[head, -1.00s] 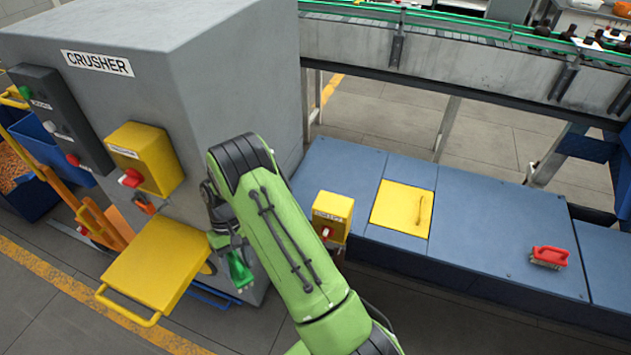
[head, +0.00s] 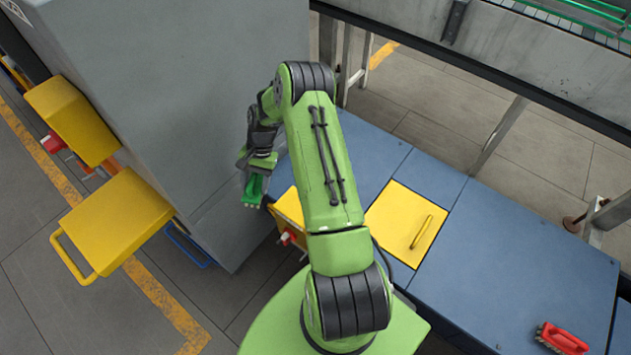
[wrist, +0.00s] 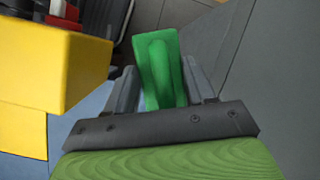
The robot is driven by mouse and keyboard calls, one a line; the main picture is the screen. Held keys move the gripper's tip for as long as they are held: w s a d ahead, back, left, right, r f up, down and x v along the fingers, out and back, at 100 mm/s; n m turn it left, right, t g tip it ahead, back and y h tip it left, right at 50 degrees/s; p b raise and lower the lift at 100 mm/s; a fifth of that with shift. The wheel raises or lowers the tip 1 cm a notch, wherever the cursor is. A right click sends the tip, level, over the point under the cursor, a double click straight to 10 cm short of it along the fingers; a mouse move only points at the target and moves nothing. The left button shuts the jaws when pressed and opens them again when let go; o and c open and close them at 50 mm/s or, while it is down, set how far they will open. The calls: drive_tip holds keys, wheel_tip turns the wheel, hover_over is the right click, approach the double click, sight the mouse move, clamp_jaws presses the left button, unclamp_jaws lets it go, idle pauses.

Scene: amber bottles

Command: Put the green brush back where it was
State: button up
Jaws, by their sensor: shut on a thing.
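The green brush (head: 256,190) is held in my gripper (head: 258,178), above the floor beside the grey crusher and the left end of the blue bench. In the wrist view the green brush (wrist: 160,66) sits between the two dark fingers of my gripper (wrist: 163,82), which are shut on it. Its bristles show pale at its lower end in the head view. A red brush (head: 562,338) lies on the blue bench top (head: 480,270) at the lower right.
The grey crusher (head: 200,90) stands to the left, with a yellow box (head: 75,118) and yellow flap (head: 112,222). A yellow box with a red switch (head: 289,212) is close right of my gripper. A yellow hatch (head: 403,226) lies in the bench. The bench top between hatch and red brush is clear.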

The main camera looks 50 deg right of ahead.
drive_tip(key=s+d+f+m+t+h+b, duration=0.1)
drive_tip(key=s+d+f+m+t+b, duration=0.15)
drive_tip(key=d+m, duration=0.6)
drive_tip(key=s+d+f+m+t+h+b, duration=0.1)
drive_tip(key=d+f+m+t+b, duration=0.3)
drive_tip(key=d, duration=0.7)
drive_tip(key=shift+m+g, duration=0.85)
drive_tip(key=f, duration=0.3)
drive_tip(key=f+b, duration=0.1)
drive_tip(key=f, duration=0.4)
drive_tip(key=shift+d+f+b, duration=0.3)
drive_tip(key=shift+f+b, duration=0.05)
drive_tip(key=o, duration=1.2)
drive_tip(key=shift+c, duration=0.2)
drive_tip(key=shift+o, duration=0.2)
